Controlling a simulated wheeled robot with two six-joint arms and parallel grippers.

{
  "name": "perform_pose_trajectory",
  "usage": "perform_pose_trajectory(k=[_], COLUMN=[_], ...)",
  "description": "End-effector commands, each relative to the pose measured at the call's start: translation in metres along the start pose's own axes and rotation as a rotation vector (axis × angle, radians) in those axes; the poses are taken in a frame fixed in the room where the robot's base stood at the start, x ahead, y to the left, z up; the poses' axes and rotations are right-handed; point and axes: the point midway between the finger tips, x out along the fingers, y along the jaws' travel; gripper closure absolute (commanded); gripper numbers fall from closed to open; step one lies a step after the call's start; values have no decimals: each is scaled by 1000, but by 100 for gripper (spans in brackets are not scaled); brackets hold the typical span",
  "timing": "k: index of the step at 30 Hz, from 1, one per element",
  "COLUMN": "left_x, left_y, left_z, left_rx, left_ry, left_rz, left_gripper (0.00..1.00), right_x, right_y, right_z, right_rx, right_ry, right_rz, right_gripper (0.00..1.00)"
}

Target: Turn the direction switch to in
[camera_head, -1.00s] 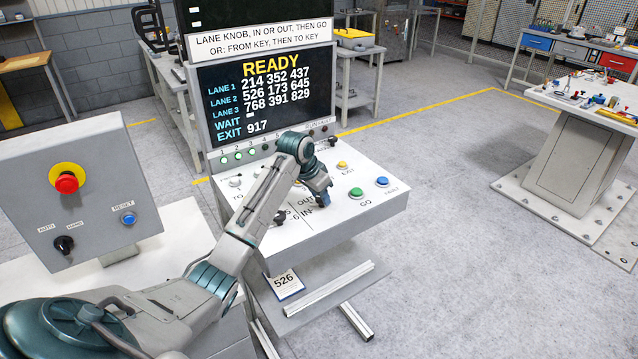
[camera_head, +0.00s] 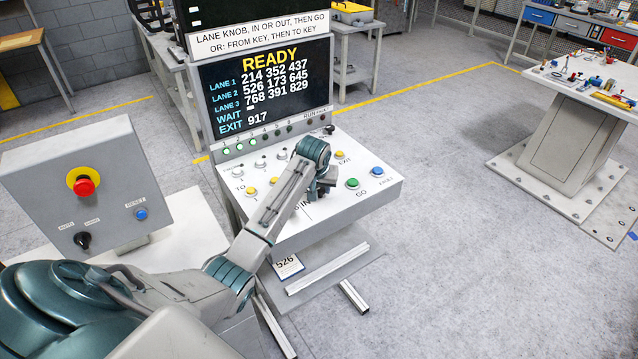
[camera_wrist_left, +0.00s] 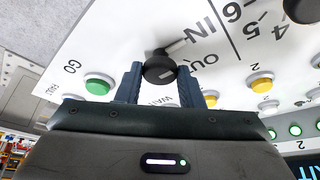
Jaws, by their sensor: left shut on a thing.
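The direction switch is a black knob (camera_wrist_left: 160,68) beside the printed IN and OUT labels in the left wrist view. My left gripper (camera_wrist_left: 160,84) has one finger on each side of this knob and is shut on it. A grey bar shows beside the knob on its IN side; I cannot tell exactly where the knob points. In the head view my left gripper (camera_head: 326,186) is low over the white control panel (camera_head: 330,222), and the arm hides most of the knob and the OUT label. My right gripper is not in view.
The green GO button (camera_head: 352,183) and a blue button (camera_head: 377,171) are right of the gripper. Yellow buttons sit near the knob. The screen (camera_head: 268,90) behind reads READY. A grey box with a red stop button (camera_head: 83,185) stands at the left.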

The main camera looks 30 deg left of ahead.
Motion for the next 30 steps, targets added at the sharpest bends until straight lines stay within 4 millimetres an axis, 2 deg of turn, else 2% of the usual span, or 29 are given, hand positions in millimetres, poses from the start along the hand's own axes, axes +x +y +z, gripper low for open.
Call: perform_pose_trajectory(k=[14,15,17,26,30], left_x=[-2,-2,-2,-1,-11], left_y=[0,0,0,0,0], left_z=[-3,-3,-2,-1,-1], left_rx=[-12,-12,-12,-11,-11], left_ry=[7,7,6,3,6], left_rz=[-5,-5,-5,-5,-4], left_gripper=[89,58,46,45,45], right_x=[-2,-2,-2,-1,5], right_y=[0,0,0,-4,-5], right_z=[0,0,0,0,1], right_rx=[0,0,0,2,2], right_ry=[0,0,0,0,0], right_rz=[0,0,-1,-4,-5], right_gripper=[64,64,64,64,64])
